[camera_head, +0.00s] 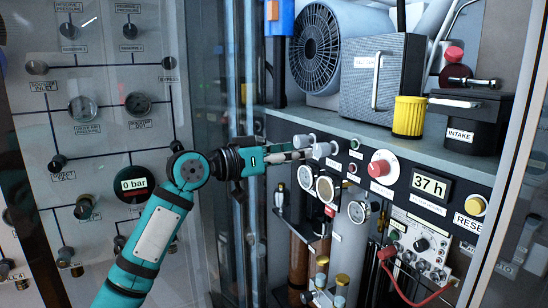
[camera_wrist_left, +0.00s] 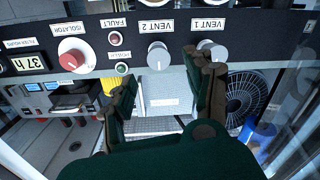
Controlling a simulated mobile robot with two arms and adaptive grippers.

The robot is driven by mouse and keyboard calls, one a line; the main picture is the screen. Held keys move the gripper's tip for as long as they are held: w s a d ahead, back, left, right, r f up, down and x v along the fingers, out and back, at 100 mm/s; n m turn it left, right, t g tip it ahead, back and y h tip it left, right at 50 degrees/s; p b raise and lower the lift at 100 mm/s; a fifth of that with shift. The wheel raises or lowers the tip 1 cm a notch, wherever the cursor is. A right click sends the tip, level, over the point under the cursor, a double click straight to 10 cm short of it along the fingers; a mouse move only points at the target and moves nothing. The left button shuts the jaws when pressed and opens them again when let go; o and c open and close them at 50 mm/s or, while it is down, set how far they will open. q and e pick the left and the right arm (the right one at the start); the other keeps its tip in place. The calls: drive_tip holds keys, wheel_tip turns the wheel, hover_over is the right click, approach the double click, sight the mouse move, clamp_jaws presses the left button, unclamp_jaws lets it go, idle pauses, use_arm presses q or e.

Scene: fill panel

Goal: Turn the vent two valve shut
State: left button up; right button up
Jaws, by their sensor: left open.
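The vent two valve is a round silver knob (camera_wrist_left: 158,56) on the black panel strip, under an upside-down VENT 2 label in the left wrist view. In the head view it is the right one of two silver knobs (camera_head: 323,150). My left gripper (camera_head: 300,154) is close in front of the knobs. In the left wrist view its fingers (camera_wrist_left: 166,78) are spread and empty. The vent two knob shows between them, apart from the left finger. The right finger overlaps the vent one knob (camera_wrist_left: 214,51); whether they touch cannot be told. My right gripper is not in view.
A red isolator knob (camera_head: 382,167) and a 37 h display (camera_head: 431,186) sit to the right on the strip. The shelf above holds a fan (camera_head: 318,48), a grey box (camera_head: 372,85) and a yellow cap (camera_head: 409,117). Gauges (camera_head: 325,189) hang below. A glass panel stands left.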

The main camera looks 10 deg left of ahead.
use_arm(q)
drive_tip(key=shift+v, duration=2.7)
